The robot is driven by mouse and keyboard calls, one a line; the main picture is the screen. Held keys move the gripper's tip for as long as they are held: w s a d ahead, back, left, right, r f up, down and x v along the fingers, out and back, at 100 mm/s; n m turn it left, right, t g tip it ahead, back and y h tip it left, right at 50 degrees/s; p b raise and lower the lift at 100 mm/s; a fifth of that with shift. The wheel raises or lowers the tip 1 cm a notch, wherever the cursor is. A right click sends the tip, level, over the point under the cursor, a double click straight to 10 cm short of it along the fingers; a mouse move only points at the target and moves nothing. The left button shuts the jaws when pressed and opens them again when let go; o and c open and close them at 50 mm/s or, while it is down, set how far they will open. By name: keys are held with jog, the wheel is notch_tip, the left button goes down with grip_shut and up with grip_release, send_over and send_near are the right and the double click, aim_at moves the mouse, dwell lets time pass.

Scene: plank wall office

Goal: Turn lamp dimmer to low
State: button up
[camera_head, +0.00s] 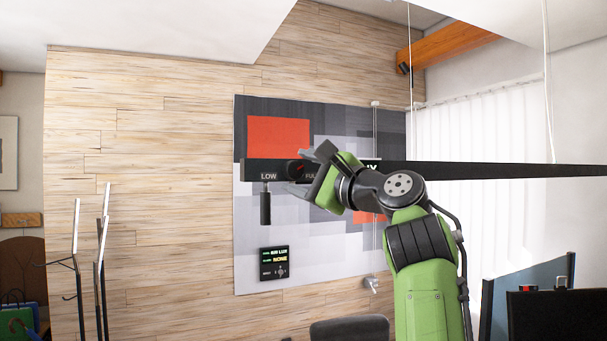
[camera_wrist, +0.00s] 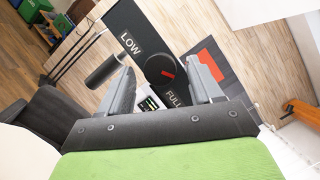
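The dimmer is a round black knob (camera_head: 294,169) with a red mark, set on a long black bar (camera_head: 480,170). The bar carries the word LOW left of the knob and FULL right of it. The knob also shows in the wrist view (camera_wrist: 158,68), with its red mark on the side towards FULL. My gripper (camera_head: 311,169) is open at the knob. In the wrist view its two fingers (camera_wrist: 163,80) stand apart, with the knob between or just beyond their tips. I cannot tell whether they touch it. FULL is partly hidden by my gripper in the head view.
A black cylindrical handle (camera_head: 265,206) hangs under the bar's left end, close to my gripper. A small lit display (camera_head: 274,263) is on the patterned panel (camera_head: 340,275) below. A coat stand (camera_head: 99,265) is at left, a dark chair (camera_head: 349,329) below, and monitors (camera_head: 552,312) at right.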

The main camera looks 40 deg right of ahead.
jog(key=shift+s+d+f+b, duration=0.1)
jog(key=shift+s+f+b, duration=0.1)
jog(key=shift+s+b, duration=0.2)
jog(key=s+f+b, duration=0.1)
jog(key=s+b, duration=0.1)
jog(key=s, duration=0.5)
jog(key=s+d+f+b, duration=0.1)
jog(key=s+b, duration=0.2)
jog(key=s, duration=0.4)
jog(key=shift+s+d+f, duration=0.15)
jog(key=shift+s+f, duration=0.1)
jog(key=shift+s, duration=0.1)
